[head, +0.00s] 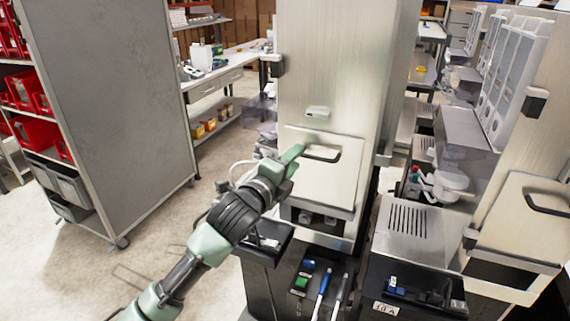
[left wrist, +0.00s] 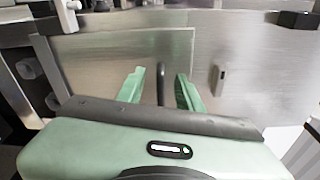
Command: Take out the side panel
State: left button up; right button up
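The side panel (head: 322,182) is a pale metal plate with a dark bar handle (head: 322,157) near its top, set in the side of the tall dispenser cabinet. It also fills the left part of the left wrist view (left wrist: 115,60). My left gripper (head: 298,153) is at the panel's upper left, by the handle. In the left wrist view its two green fingers (left wrist: 160,92) are apart, with the dark handle (left wrist: 160,82) between them. Gaps show on both sides of the handle. My right gripper is in neither view.
A similar panel with a dark handle (head: 520,225) is on the neighbouring unit at right. A small tray (head: 266,241) juts out under my left arm. Several tools (head: 323,290) hang on the black lower front. A grey shelf unit (head: 105,110) stands at left, with open floor between.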

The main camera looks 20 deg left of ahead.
pick_arm(q)
jog(key=shift+w+d, duration=0.15)
jog(key=shift+w, duration=0.85)
grip_shut()
dwell(0.7)
jog(key=shift+r+p, duration=0.15)
jog(key=shift+p, duration=0.15)
